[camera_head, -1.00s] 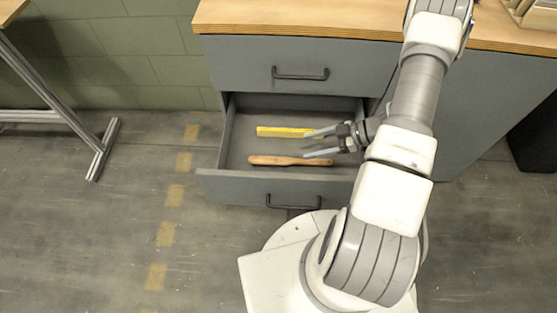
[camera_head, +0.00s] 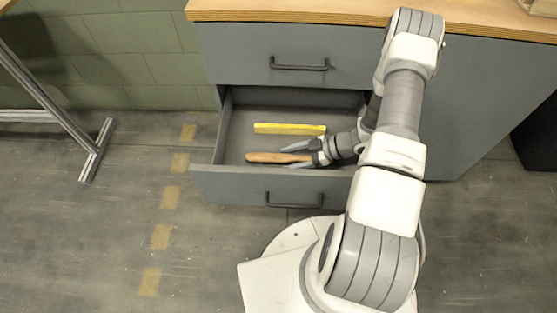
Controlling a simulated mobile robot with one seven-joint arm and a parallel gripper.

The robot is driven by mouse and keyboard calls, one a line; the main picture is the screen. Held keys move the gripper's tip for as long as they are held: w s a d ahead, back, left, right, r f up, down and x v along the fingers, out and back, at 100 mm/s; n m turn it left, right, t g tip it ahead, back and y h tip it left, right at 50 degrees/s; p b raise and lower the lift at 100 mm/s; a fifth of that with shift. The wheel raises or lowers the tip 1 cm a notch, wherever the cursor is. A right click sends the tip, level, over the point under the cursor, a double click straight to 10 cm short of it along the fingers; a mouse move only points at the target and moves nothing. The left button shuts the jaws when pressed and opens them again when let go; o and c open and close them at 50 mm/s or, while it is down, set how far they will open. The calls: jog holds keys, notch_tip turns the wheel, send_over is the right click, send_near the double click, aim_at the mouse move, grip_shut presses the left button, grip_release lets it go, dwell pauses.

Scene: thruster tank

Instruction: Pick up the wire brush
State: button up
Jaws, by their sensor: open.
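The wire brush, a long brown wooden-handled piece (camera_head: 262,157), lies in the open lower drawer near its front wall, running left to right. My gripper (camera_head: 287,158) is open and reaches in from the right over the drawer. In the head view its two fingers appear on either side of the brush, one toward the back and one toward the front. Contact and height above the brush cannot be told. The right end of the brush is hidden by my gripper. No bristles can be made out.
A yellow bar-shaped object (camera_head: 290,128) lies in the drawer behind the brush. The lower drawer (camera_head: 230,180) is pulled out of a grey cabinet with a wooden top (camera_head: 300,15). The closed upper drawer (camera_head: 298,65) is above. The drawer's left part is clear.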

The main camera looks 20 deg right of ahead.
jog(key=shift+c, duration=0.3)
grip_shut()
jog(key=shift+r, duration=0.1)
